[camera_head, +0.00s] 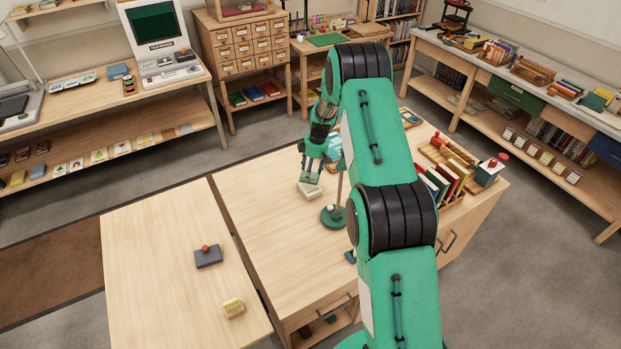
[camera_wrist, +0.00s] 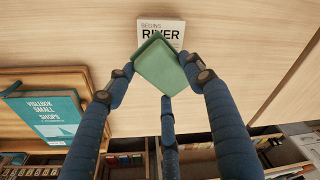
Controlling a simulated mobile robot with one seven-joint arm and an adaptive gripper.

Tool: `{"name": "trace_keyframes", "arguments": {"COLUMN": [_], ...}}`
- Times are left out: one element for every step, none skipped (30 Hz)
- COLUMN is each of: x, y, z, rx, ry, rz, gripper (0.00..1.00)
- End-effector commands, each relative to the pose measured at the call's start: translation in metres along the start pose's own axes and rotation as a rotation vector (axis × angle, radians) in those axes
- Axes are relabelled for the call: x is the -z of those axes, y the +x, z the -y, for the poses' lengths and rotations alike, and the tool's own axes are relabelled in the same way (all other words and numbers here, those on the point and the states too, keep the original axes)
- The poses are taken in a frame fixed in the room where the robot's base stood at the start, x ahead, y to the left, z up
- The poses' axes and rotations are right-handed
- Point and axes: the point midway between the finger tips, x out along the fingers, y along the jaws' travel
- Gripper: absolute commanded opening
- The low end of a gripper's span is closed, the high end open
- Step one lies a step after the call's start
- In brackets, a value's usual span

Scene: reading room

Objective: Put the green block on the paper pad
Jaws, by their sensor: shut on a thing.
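My gripper (camera_wrist: 160,74) has its blue fingers closed around the green block (camera_wrist: 158,62), which is held tilted in the wrist view. A white pad with printed words (camera_wrist: 152,24) lies on the wooden table just beyond the block, and the block overlaps its lower part in this view. In the head view, my gripper (camera_head: 312,168) is over the table, close above the white pad (camera_head: 309,191). The block is hard to make out there among the fingers. Whether it touches the pad cannot be told.
A green lamp base (camera_head: 333,217) with a thin pole stands right of the pad. A book rack (camera_head: 447,182) is farther right. A dark block with a red knob (camera_head: 207,257) and a yellow block (camera_head: 233,307) lie on the left tabletop. The table's left part is mostly clear.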

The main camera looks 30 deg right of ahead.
Motion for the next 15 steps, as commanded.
{"name": "trace_keyframes", "arguments": {"x": [0.000,0.000,0.000,0.000,0.000,-0.001,-0.001,-0.002,-0.002,-0.003,-0.003,-0.004,-0.004,-0.005,-0.005], "y": [0.000,0.000,0.000,0.001,0.002,0.004,0.006,0.009,0.013,0.016,0.019,0.024,0.027,0.030,0.033], "z": [0.000,0.000,0.000,0.000,0.000,0.000,0.000,0.001,0.001,0.001,0.001,0.001,0.001,0.001,0.000], "rx": [0.000,0.000,0.000,0.000,0.000,0.001,0.001,0.001,0.001,0.001,0.001,0.001,0.002,0.002,0.001], "ry": [0.000,0.000,0.000,0.000,0.000,0.000,0.001,0.001,0.001,0.001,0.001,0.001,0.002,0.002,0.001], "rz": [0.000,0.000,0.000,0.000,0.000,0.000,0.000,0.001,0.001,0.001,0.000,0.000,0.000,0.000,0.000], "gripper": [0.27,0.27,0.27,0.27,0.27,0.27,0.27,0.27,0.27,0.27,0.27,0.27,0.27,0.27,0.27]}}
